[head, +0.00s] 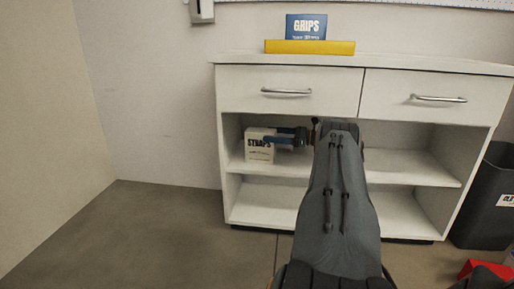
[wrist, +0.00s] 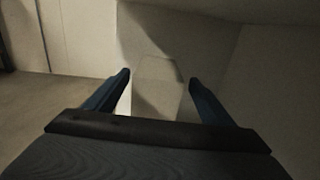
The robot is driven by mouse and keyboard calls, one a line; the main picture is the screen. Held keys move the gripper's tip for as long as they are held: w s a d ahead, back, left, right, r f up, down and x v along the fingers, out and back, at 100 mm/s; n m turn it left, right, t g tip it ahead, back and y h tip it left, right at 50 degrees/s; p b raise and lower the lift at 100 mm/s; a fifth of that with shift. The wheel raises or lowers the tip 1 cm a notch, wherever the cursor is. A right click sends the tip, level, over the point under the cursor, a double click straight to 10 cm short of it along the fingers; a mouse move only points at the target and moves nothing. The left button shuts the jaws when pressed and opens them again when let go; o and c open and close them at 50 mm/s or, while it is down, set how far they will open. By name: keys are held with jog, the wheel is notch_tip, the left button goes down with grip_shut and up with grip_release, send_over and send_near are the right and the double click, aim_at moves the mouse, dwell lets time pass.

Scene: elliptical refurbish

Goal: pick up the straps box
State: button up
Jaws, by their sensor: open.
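The straps box (head: 257,152) is a small white carton with dark "STRAPS" lettering, upright on the middle shelf at its left end. My gripper (head: 271,136) reaches in from the right with its blue fingers pointing left at the box. The nearer finger overlaps the right part of the box's front in the head view. In the wrist view my gripper (wrist: 160,78) is open, its two blue fingers wide apart. A pale, partly shadowed box-like face (wrist: 158,72) shows between them, apparently the straps box. Whether either finger touches it I cannot tell.
The shelf sits in a white cabinet (head: 288,77) with two drawers above. A blue "GRIPS" box (head: 306,27) stands on a yellow box (head: 310,47) on top. A dark bin (head: 489,200) and a red object (head: 486,269) are at right. Floor at left is clear.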

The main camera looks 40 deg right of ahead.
aim_at(261, 130)
jog(key=shift+r+b+x, duration=0.15)
jog(key=shift+b+x, duration=0.35)
jog(key=shift+x, duration=0.85)
jog(key=shift+r+b+x, duration=0.2)
jog(key=shift+b+x, duration=0.25)
jog(key=shift+x, duration=0.95)
jog(key=shift+s+a, duration=0.15)
jog(key=c, duration=1.7)
jog(key=shift+c, duration=0.4)
jog(key=shift+r, duration=0.15)
